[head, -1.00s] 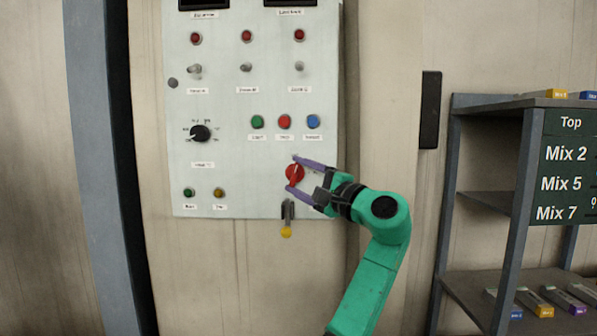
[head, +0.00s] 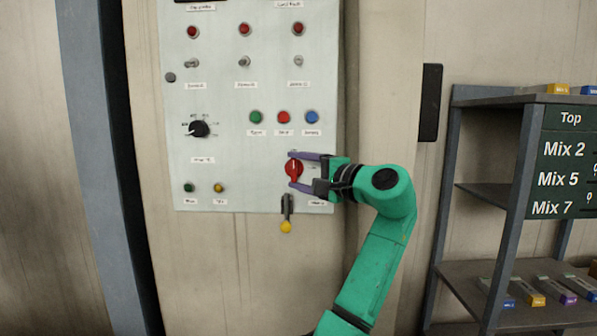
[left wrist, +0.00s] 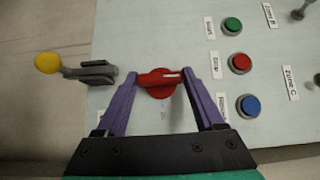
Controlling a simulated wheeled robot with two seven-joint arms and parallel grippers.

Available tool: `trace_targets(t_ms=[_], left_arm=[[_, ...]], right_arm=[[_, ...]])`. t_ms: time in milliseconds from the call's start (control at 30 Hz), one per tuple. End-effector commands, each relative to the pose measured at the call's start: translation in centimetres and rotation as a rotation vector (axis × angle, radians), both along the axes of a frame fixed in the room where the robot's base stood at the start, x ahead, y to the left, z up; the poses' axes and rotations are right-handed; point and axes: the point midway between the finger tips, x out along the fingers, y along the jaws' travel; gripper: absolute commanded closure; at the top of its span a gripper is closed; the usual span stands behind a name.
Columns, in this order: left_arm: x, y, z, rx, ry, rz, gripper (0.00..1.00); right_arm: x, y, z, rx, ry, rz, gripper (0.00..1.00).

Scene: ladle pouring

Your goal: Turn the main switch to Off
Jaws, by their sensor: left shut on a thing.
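The red rotary main switch (head: 294,169) sits at the lower right of the grey control panel (head: 235,185). Its handle stands about upright in the head view, with a white mark near the top. My left gripper (head: 292,171) is shut on the handle, one purple finger at the upper end and one at the lower. In the left wrist view the switch (left wrist: 160,92) lies between the two fingertips of the gripper (left wrist: 159,76), its white mark toward the right finger. The label beside the switch is too small to read. My right gripper is not in view.
A yellow-tipped lever (head: 286,208) hangs just below the switch. Green (head: 256,117), red (head: 283,117) and blue (head: 312,117) buttons sit just above. A black knob (head: 199,129) is further left. A shelf (head: 500,190) with a mix sign (head: 562,180) stands at right.

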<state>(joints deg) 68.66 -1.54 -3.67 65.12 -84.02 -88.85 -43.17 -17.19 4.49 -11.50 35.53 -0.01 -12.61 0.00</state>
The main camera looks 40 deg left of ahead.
Motion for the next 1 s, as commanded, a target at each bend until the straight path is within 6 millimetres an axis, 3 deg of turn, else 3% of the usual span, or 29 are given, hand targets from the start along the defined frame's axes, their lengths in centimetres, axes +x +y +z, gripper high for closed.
trace_targets(t_ms=[33, 100, 333, 433, 567, 800, 1000], left_arm=[[0.0, 0.0, 0.1, 0.001, -0.003, -0.002, 0.19], [0.0, 0.0, 0.1, 0.001, -0.003, -0.002, 0.00], [0.0, -0.1, 0.0, 0.001, -0.002, -0.001, 0.00], [-0.1, -1.1, -0.1, 0.001, -0.002, -0.003, 0.00], [-0.4, -4.0, -0.3, 0.001, -0.003, -0.007, 0.00], [-1.4, -11.1, -0.2, 0.001, -0.002, -0.006, 0.00], [-1.9, -14.2, 0.1, 0.000, -0.002, -0.003, 0.00]], right_arm=[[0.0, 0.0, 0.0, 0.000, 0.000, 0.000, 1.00], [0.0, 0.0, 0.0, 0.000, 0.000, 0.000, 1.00], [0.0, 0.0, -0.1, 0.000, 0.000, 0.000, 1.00], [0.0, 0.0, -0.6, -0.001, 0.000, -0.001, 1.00], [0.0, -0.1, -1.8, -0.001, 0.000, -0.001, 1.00], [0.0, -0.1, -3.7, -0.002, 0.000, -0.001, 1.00], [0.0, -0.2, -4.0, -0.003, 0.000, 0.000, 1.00]])
